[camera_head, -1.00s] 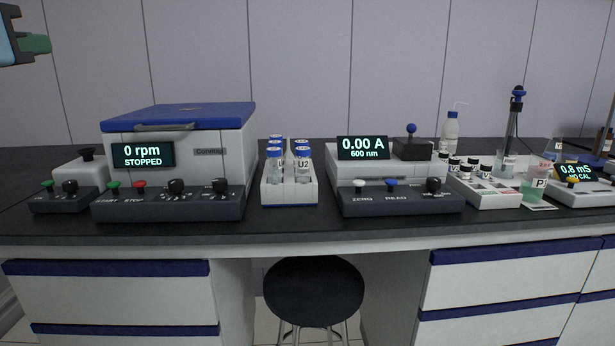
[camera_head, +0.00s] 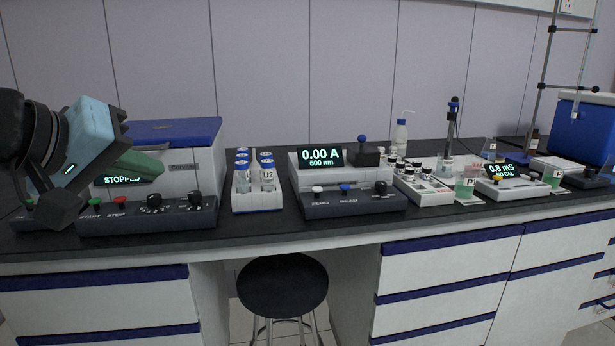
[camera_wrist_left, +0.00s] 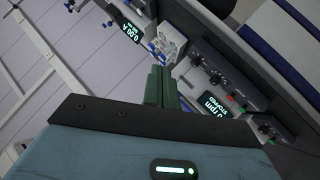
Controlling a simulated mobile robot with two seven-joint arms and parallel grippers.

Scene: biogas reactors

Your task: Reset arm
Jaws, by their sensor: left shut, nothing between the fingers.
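My left gripper (camera_head: 146,165) comes in from the left in the head view, with a blue body and green fingers. Its fingers are shut with nothing between them, in front of the centrifuge (camera_head: 172,131) and covering part of its display, which reads STOPPED. In the left wrist view the shut green fingers (camera_wrist_left: 161,88) point toward the white tube rack (camera_wrist_left: 172,42). My right gripper is not in view.
The tube rack (camera_head: 257,203) with blue-capped tubes stands right of the centrifuge. A photometer (camera_head: 306,182) reading 0.00 A, a vial tray (camera_head: 425,197) and a meter (camera_head: 512,190) stand further right. A dark stool (camera_head: 282,287) stands before the bench.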

